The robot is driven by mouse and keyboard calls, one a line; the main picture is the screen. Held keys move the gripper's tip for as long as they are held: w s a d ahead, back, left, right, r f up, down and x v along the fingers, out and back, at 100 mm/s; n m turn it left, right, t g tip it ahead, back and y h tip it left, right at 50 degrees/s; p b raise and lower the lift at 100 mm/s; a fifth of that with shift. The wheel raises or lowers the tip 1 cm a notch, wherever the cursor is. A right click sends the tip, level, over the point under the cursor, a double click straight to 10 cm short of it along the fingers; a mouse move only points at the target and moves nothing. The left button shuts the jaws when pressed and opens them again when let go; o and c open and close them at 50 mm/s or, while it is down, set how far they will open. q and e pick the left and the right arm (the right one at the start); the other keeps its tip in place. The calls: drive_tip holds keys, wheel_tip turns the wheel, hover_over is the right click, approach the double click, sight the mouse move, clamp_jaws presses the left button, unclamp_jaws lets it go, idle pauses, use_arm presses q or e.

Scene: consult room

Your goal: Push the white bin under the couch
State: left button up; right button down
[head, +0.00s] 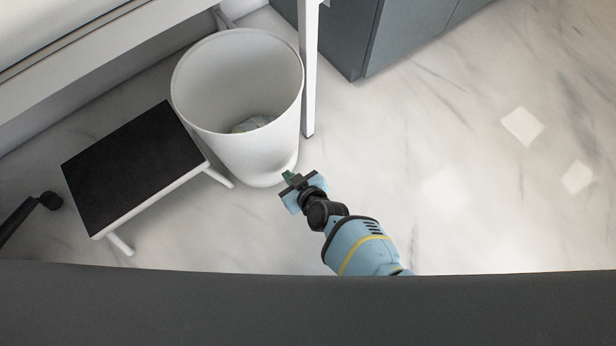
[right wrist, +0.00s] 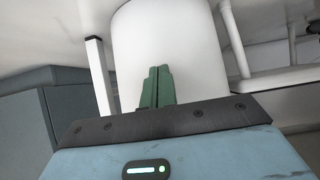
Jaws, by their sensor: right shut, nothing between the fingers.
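The white bin (head: 262,158) stands upright on the floor, with something crumpled and pale inside it. It stands partly at the edge of the couch (head: 120,50), whose white frame runs along the upper left; a white leg (head: 309,80) is just right of the bin. My right gripper (head: 288,177) is shut and empty, close to the bin's lower right side. In the right wrist view the green fingers (right wrist: 157,88) point at the white bin (right wrist: 172,40); I cannot tell whether they touch it. My left gripper is not in view.
A step stool (head: 135,165) with a black top and white legs stands just left of the bin. A grey cabinet (head: 415,30) stands at the top, right of the white leg. A dark caster (head: 50,200) is at the far left. The marble floor (head: 470,190) on the right is clear.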

drive_tip(key=s+d, duration=0.1)
drive_tip(key=s, duration=0.1)
drive_tip(key=s+d+p, duration=0.1)
drive_tip(key=shift+s+d+f, duration=0.1)
drive_tip(key=shift+s+d, duration=0.1)
drive_tip(key=shift+s, duration=0.2)
idle(0.5)
